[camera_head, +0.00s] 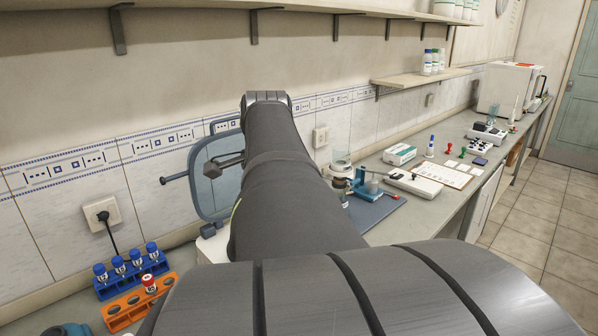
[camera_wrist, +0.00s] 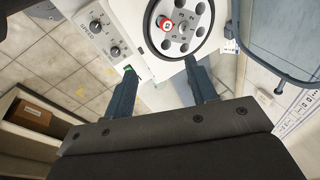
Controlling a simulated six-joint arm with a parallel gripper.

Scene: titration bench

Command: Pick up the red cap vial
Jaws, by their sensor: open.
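In the wrist view, a red cap vial (camera_wrist: 166,23) sits in an outer hole of a round grey rotor (camera_wrist: 185,38). Its body is hidden below the cap. My gripper (camera_wrist: 160,72) is open and empty, its two fingers well apart. The fingertips are nearer the bottom of the picture than the cap and do not touch it. In the head view, a red cap vial (camera_head: 149,284) stands in an orange rack (camera_head: 128,308) at the lower left. I cannot tell whether the two views show the same vial. My gripper is not visible in the head view.
The rotor belongs to a white machine (camera_wrist: 125,15) with speed knobs. A dark-framed lid (camera_wrist: 280,35) stands at its right. A blue rack (camera_head: 118,286) with several blue-capped vials stands behind the orange rack. A stirrer setup (camera_head: 365,186) and white instrument (camera_head: 414,186) are farther along the bench.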

